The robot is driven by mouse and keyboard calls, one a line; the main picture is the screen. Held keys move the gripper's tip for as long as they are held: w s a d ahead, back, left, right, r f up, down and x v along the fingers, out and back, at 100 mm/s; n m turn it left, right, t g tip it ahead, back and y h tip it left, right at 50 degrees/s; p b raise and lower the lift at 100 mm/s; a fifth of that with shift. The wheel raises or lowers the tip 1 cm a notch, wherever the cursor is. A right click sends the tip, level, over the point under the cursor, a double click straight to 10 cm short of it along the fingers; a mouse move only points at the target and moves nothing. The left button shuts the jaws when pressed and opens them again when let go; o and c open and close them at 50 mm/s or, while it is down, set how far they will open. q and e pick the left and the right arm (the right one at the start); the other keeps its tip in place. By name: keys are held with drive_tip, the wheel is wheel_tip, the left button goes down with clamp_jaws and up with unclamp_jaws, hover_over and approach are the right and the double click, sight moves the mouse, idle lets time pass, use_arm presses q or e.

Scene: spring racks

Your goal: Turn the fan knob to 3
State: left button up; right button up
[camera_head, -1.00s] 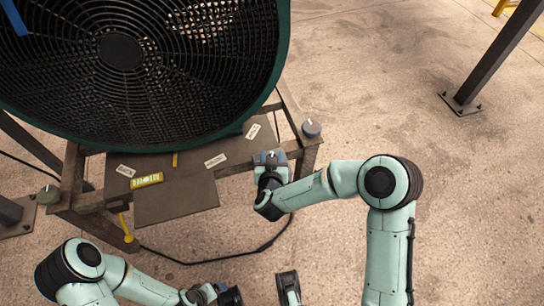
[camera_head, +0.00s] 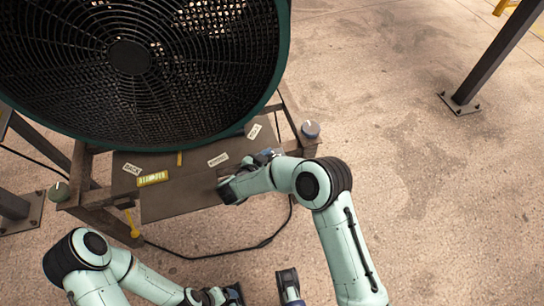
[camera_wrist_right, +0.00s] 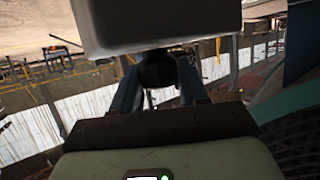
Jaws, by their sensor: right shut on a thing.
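The large fan (camera_head: 130,57) with its dark round grille fills the upper left of the head view. My right gripper (camera_head: 268,154) is at the front right of its stand, below the grille. In the right wrist view its two blue fingers (camera_wrist_right: 158,85) are shut on a dark round knob (camera_wrist_right: 158,68). The knob's pointer and the setting numbers cannot be read; in the head view my arm largely hides the knob. My left gripper (camera_head: 225,296) is low at the bottom edge, away from the fan; its jaws are not clear.
Two other knobs stand on the frame corners, one at right (camera_head: 311,129) and one at left (camera_head: 59,191). A dark panel (camera_head: 180,199) bears small labels and a yellow plate (camera_head: 152,179). A black cable (camera_head: 215,257) lies on the floor. A steel post (camera_head: 490,60) stands at right.

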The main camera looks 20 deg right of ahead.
drive_tip(key=shift+f, duration=0.25)
drive_tip(key=o, duration=1)
drive_tip(key=shift+r, duration=0.1)
drive_tip(key=shift+s+a+r, duration=0.25)
drive_tip(key=shift+a, duration=0.15)
use_arm(q)
drive_tip(key=shift+s+d+r+p, duration=0.15)
drive_tip(key=shift+s+r+p, duration=0.35)
drive_tip(key=shift+r+p, duration=0.35)
use_arm(e)
drive_tip(key=v, duration=1.2)
drive_tip(key=shift+s, duration=0.1)
drive_tip(key=shift+a, duration=0.1)
